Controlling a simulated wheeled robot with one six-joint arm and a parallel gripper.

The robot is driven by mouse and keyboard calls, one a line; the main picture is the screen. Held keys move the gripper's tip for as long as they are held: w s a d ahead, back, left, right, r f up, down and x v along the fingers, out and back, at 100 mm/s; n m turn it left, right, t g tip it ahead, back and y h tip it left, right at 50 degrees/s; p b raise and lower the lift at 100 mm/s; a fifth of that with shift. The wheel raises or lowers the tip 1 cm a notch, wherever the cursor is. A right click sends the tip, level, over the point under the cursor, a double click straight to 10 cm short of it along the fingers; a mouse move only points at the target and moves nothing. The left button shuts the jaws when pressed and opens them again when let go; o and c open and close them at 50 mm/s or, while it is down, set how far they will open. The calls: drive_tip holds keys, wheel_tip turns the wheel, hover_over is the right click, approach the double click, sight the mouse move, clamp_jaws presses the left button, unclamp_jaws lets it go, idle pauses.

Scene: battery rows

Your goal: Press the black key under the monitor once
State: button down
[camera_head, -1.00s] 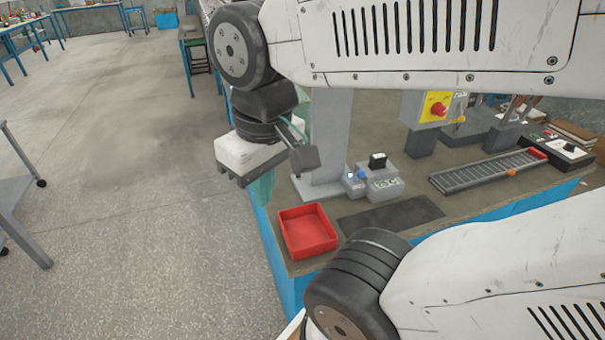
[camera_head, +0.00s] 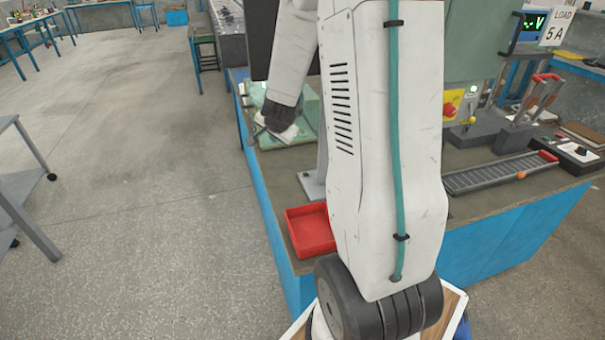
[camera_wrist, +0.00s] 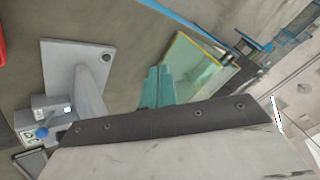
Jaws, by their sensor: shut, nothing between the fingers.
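The black key is not clearly visible now: in the head view my arm covers that part of the bench. In the wrist view, small grey boxes (camera_wrist: 50,104) with a blue knob (camera_wrist: 42,132) sit beside the foot of a grey post (camera_wrist: 62,65), at the left edge. A lit screen (camera_head: 532,27) shows at the upper right of the head view; I cannot tell whether it is the task's monitor. My gripper (camera_head: 280,130) is shut and empty, over the bench's far left part, beyond the post and apart from the boxes. Its fingertips are hard to make out.
A red tray (camera_head: 311,232) lies at the bench's near left corner. A green-topped item (camera_head: 312,108) lies by my gripper. A roller track (camera_head: 500,172) and a yellow panel with a red button (camera_head: 452,105) stand right. Open floor lies left.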

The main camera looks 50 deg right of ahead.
sight(305, 177)
drive_tip(key=s+d+f+m+g+h, duration=0.1)
drive_tip(key=s+d+f+m+h, duration=0.2)
drive_tip(key=d+f, duration=0.3)
drive_tip(key=d+m, duration=0.1)
drive_tip(key=d, duration=0.3)
drive_tip(key=shift+d+f+g, duration=0.3)
drive_tip(key=shift+d+f, duration=0.05)
drive_tip(key=shift+w+f, duration=0.1)
drive_tip(key=shift+f, duration=4.3)
drive_tip(key=shift+f, duration=0.1)
drive_tip(key=shift+f, duration=0.3)
drive_tip(key=shift+f, duration=0.4)
drive_tip(key=shift+r, duration=0.8)
